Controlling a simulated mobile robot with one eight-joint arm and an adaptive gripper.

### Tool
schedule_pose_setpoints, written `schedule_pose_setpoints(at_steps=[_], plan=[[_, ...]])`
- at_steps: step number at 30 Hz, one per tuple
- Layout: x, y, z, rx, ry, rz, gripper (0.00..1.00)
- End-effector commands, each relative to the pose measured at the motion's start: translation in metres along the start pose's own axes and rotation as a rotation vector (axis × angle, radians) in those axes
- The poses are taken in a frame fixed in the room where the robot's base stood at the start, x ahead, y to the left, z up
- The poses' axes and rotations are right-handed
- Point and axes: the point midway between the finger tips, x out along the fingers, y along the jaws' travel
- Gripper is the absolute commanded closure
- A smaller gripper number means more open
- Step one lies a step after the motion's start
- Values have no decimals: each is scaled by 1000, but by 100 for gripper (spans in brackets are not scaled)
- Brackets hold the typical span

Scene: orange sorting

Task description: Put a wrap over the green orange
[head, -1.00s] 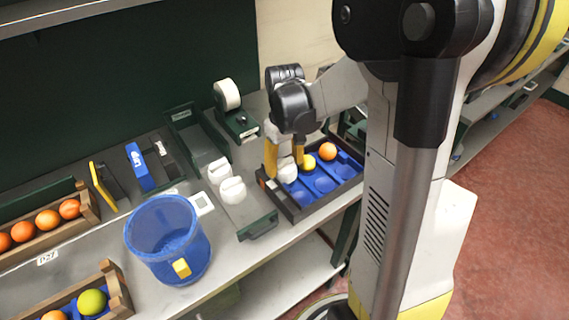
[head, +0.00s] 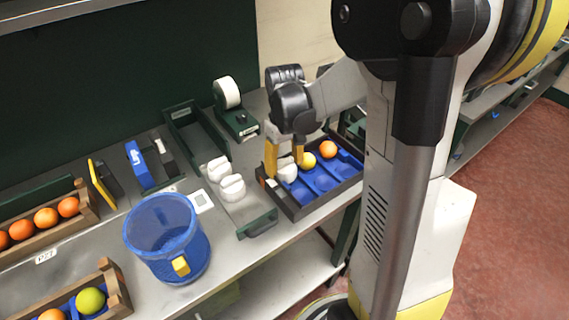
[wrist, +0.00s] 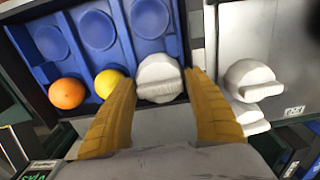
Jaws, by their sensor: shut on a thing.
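A yellow-green orange (head: 90,301) lies in the wooden rack at the lower left.
A blue bin (head: 165,240) stands on the table's front. A wooden rack (head: 40,240) holds several oranges at the left. A tape dispenser (head: 235,108) and a dark green open tray (head: 197,133) stand at the back. Other pockets of the dark tray are empty.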

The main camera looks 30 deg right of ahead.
Motion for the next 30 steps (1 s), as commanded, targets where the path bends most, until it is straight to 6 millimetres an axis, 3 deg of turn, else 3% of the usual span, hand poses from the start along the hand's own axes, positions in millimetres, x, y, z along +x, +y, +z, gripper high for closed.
schedule_pose_setpoints(at_steps=[8,9,11,17,19,30], plan=[[2,0,0,0,0,0,51],[2,0,0,0,0,0,30],[2,0,0,0,0,0,15],[2,0,0,0,0,0,15],[2,0,0,0,0,0,0],[-2,0,0,0,0,0,0]])
